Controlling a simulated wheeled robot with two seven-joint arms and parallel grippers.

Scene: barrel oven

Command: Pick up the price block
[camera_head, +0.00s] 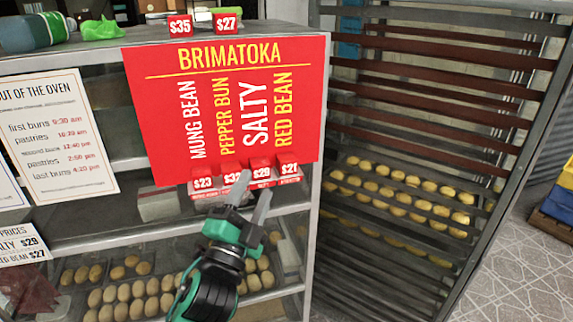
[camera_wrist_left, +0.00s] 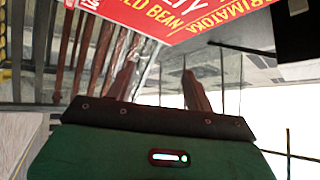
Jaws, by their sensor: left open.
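Several red-and-white price blocks stand in a row below the red sign: a $23 block (camera_head: 203,184), a partly covered block beside it (camera_head: 232,177), a $29 block (camera_head: 262,172) and a $27 block (camera_head: 289,170). Two more, a $35 block (camera_head: 180,26) and a $27 block (camera_head: 227,21), stand on top of the shelf unit. My left gripper (camera_head: 252,190) is open and empty, its fingers pointing up in front of the lower row. Its fingers also show apart in the left wrist view (camera_wrist_left: 160,75), with no block between them. My right gripper is not in view.
The red BRIMATOKA sign (camera_head: 150,110) hangs just above the lower row. Trays of buns (camera_head: 130,295) lie on the shelf below. A tall rack (camera_head: 430,120) with bun trays stands at the right.

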